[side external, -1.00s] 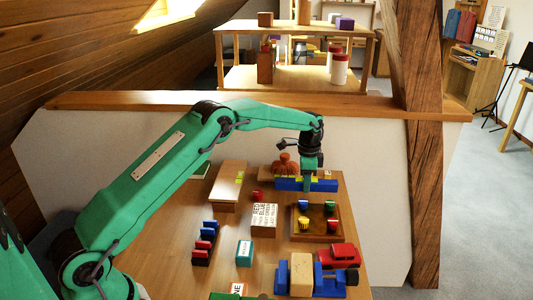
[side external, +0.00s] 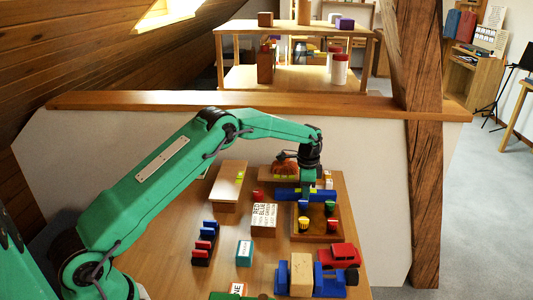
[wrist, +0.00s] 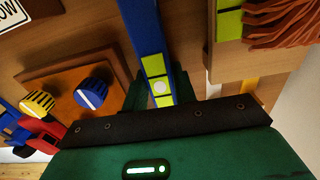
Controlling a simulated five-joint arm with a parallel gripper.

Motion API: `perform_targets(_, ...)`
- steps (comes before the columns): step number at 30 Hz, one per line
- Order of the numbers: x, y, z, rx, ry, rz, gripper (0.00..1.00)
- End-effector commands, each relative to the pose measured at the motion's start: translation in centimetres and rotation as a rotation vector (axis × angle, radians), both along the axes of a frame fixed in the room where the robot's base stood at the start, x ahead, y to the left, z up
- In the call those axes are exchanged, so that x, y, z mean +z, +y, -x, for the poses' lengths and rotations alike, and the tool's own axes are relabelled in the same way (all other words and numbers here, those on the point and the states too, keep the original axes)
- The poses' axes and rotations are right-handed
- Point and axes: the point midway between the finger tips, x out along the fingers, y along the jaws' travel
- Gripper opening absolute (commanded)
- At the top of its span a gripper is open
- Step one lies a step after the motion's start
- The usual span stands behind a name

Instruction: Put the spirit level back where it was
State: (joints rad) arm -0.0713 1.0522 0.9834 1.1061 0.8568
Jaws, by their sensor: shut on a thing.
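The spirit level is a blue bar (side external: 322,196) with yellow-green windows, and it also shows in the wrist view (wrist: 147,38). My gripper (side external: 306,196) is shut on it near its middle. In the wrist view my gripper's dark green fingers (wrist: 160,88) stand on either side of the bar. The level lies crosswise in the side view, at the back edge of a brown tray with coloured knobs (side external: 297,236). I cannot tell whether it touches anything below.
Behind the level is a wooden piece with yellow-green patches (side external: 264,177) and an orange-brown ribbed object (side external: 285,158). A long wooden block (side external: 228,180) stands left. Some tabletop is free at left.

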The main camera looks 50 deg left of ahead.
Motion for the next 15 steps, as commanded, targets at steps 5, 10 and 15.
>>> perform_targets(5, -0.18, 0.00, 0.01, 0.000, 0.000, 0.000, 0.47)
perform_targets(10, -0.17, 0.00, 0.01, 0.000, 0.000, 0.000, 0.49)
perform_targets(15, -0.10, 0.00, 0.01, 0.000, 0.000, 0.000, 0.49)
